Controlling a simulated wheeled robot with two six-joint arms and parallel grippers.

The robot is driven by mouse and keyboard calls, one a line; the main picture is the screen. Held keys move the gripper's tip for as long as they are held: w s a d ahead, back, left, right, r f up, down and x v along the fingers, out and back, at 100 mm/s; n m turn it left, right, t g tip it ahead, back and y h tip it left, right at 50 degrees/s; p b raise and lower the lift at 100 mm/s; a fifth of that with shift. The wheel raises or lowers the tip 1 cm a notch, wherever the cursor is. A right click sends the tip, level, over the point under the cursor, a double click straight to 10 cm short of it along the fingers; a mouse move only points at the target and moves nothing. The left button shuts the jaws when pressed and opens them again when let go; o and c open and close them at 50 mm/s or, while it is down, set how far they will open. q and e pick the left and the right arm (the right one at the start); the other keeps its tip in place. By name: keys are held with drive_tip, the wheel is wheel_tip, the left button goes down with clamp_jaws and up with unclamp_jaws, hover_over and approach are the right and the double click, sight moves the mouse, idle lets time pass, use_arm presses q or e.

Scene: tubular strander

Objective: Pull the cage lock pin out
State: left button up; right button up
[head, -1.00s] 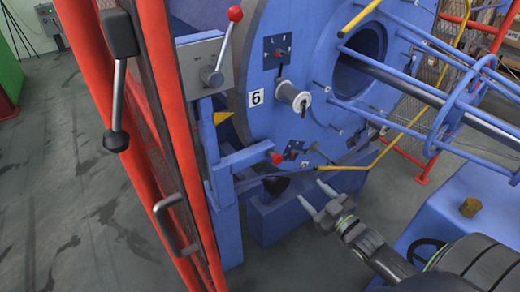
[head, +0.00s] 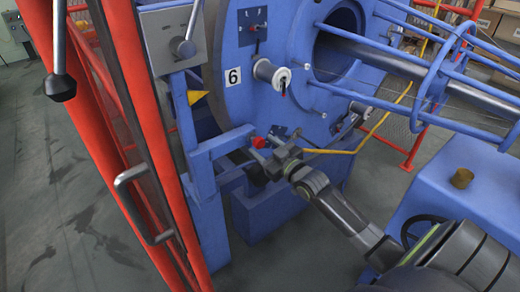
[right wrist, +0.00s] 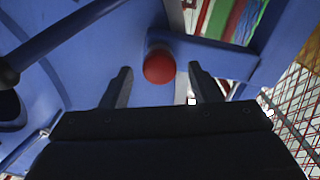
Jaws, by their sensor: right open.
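The cage lock pin shows as a red round knob (head: 258,142) at the blue bracket beside the lower edge of the blue cage disc. In the right wrist view the red knob (right wrist: 159,67) lies between and just beyond the fingertips. My right gripper (head: 263,153) is open, with its fingers at the knob. In the right wrist view its two fingers (right wrist: 158,80) stand on either side of the knob, with visible gaps. The pin's shaft is hidden. My left gripper is not in view.
A red guard door frame with a grey handle (head: 147,205) stands at the left. A blue bracket post (head: 200,190) is beside the pin. A spool (head: 272,74) and label 6 (head: 233,77) are on the disc above. A yellow bent rod (head: 340,151) runs close behind my gripper.

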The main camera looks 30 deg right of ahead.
drive_tip(key=shift+w+a, duration=0.1)
drive_tip(key=shift+w, duration=1.15)
